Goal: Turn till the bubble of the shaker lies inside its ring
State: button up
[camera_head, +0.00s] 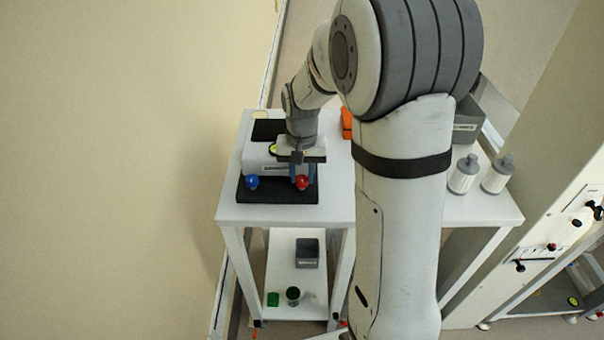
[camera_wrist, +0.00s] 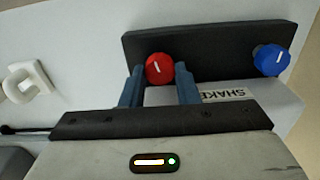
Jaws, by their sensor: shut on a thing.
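The shaker (camera_head: 262,163) is a white box with a dark base on the white table. Its front has a red knob (camera_head: 302,183) on the right and a blue knob (camera_head: 252,183) on the left. The wrist view also shows the red knob (camera_wrist: 160,68) and the blue knob (camera_wrist: 271,60), each with a white pointer line. My gripper (camera_wrist: 160,76) is shut on the red knob, one blue finger on each side. A small yellow-green level (camera_head: 273,148) shows on the shaker's top beside my wrist; its bubble and ring are too small to read.
Two white bottles with grey caps (camera_head: 464,174) and a grey box (camera_head: 467,122) stand on the table's right. An orange thing (camera_head: 346,123) is partly hidden behind my arm.

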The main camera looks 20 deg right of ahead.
jog(key=n, duration=0.4)
jog(key=shift+b, duration=0.3)
jog(key=shift+a+n, duration=0.1)
jog(key=shift+n, duration=1.8)
jog(key=o, duration=1)
jog(key=shift+r, duration=0.1)
